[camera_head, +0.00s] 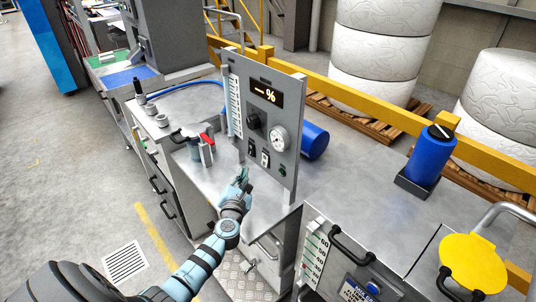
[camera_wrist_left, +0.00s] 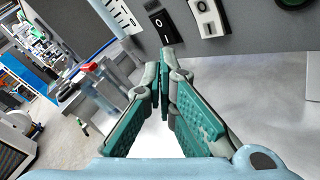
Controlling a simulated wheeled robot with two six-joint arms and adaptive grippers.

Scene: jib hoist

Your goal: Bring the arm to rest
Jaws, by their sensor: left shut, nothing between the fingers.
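My left arm (camera_head: 213,247) reaches up from the bottom left in the head view. Its gripper (camera_head: 241,178) is over the metal bench top, in front of the lower part of the grey control panel (camera_head: 265,137). In the left wrist view the green-padded fingers of the gripper (camera_wrist_left: 166,78) are shut with their tips together and nothing between them. Just beyond the tips is the panel, with a black rocker switch (camera_wrist_left: 160,20) and a second switch (camera_wrist_left: 206,17). Whether the tips touch the panel cannot be told. My right gripper is out of view.
A red-handled valve (camera_head: 208,142) stands on the bench left of the panel. A blue cylinder (camera_head: 314,141) lies behind the panel, and a blue canister (camera_head: 432,155) stands to the right. A yellow cap (camera_head: 472,262) is at lower right. Open floor (camera_head: 80,190) lies to the left.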

